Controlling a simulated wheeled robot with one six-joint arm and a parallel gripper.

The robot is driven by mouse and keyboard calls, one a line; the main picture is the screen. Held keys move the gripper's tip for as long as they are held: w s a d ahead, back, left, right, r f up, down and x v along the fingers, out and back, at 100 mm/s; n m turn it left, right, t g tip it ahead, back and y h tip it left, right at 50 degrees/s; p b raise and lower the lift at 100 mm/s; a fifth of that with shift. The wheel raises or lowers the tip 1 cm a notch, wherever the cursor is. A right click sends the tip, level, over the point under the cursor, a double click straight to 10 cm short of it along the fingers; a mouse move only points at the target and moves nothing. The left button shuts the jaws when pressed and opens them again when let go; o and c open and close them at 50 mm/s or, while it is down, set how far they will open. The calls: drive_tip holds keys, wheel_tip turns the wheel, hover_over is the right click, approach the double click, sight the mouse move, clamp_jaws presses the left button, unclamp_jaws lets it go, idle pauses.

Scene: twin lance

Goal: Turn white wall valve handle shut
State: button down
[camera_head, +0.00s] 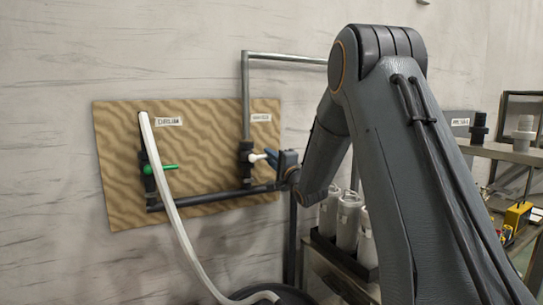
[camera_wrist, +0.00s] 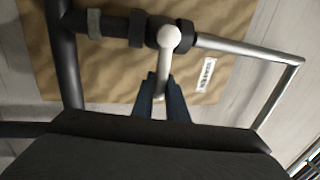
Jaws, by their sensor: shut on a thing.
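The white valve handle (camera_head: 258,157) sits on a dark valve body (camera_head: 246,158) on the right half of a tan wall board (camera_head: 200,206). In the wrist view the white handle (camera_wrist: 163,72) runs from a round knob down between my fingers, across the line of the pipe. My gripper (camera_head: 271,158) is at the handle from the right; in the wrist view its two blue fingers (camera_wrist: 164,90) are shut on the handle's lower part. The handle's end is partly hidden by the fingers.
A green-handled valve (camera_head: 160,168) and a white hose (camera_head: 172,210) are on the board's left. A metal pipe (camera_head: 245,95) rises from the white-handled valve. White canisters (camera_head: 347,222) stand below my arm, and a shelf (camera_head: 500,152) stands at right.

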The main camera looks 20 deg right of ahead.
drive_tip(key=shift+f, duration=0.15)
idle(0.3)
drive_tip(key=c, duration=1.7)
unclamp_jaws()
drive_tip(key=shift+c, duration=0.2)
drive_tip(key=shift+s, duration=0.1)
drive_tip(key=b+v, duration=0.2)
drive_tip(key=v, duration=0.5)
drive_tip(key=shift+s+b, duration=0.3)
drive_tip(key=shift+b, duration=0.05)
drive_tip(key=shift+d+f, duration=0.1)
drive_tip(key=shift+f, duration=0.05)
